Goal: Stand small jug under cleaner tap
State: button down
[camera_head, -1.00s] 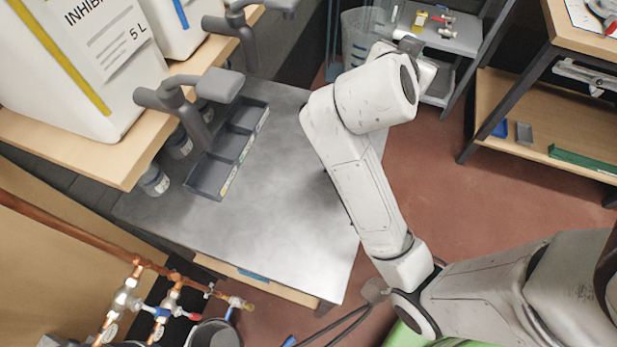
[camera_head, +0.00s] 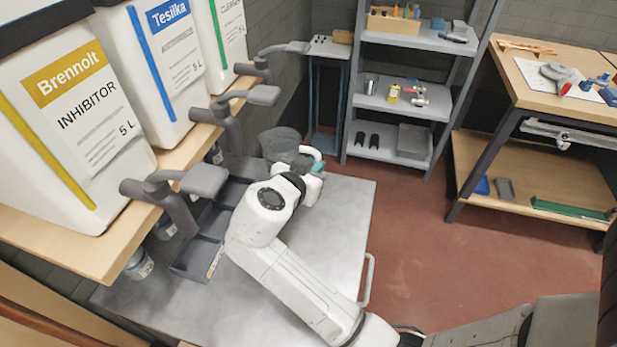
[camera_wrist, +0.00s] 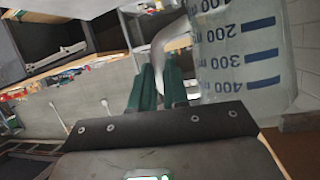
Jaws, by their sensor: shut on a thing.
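The small jug (camera_head: 280,143) is see-through grey and stands out left of my gripper in the head view. In the wrist view the jug (camera_wrist: 238,60) shows blue marks for 200, 300 and 400 and looks empty. My gripper (camera_head: 312,166) has its green fingers (camera_wrist: 160,88) shut on the jug's pale handle. The cleaner container (camera_head: 222,35), with a green stripe, is the farthest one on the shelf. Its grey tap (camera_head: 270,58) hangs over the shelf edge; the jug is lower in the picture and slightly right of it.
The inhibitor container (camera_head: 75,125) and the Tesilka container (camera_head: 165,70) have taps nearer me, the inhibitor tap (camera_head: 180,185) and the middle tap (camera_head: 240,105). A dark divided tray (camera_head: 182,272) lies below on the metal bench (camera_head: 350,200). A grey shelf rack (camera_head: 405,105) stands behind.

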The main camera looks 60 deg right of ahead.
jog(key=f, duration=0.1)
jog(key=f+p, duration=0.1)
jog(key=f, duration=0.1)
jog(key=shift+w+a+f, duration=0.15)
jog(key=shift+w+a, duration=0.05)
jog(key=shift+w, duration=0.15)
jog(key=shift+f, duration=0.4)
jog(key=shift+f+b, duration=0.2)
jog(key=shift+b, duration=0.1)
jog(key=c, duration=1.1)
grip_release()
jog(key=shift+r, duration=0.1)
jog(key=shift+r, duration=0.15)
jog(key=b+v, duration=0.2)
jog(key=v, duration=1)
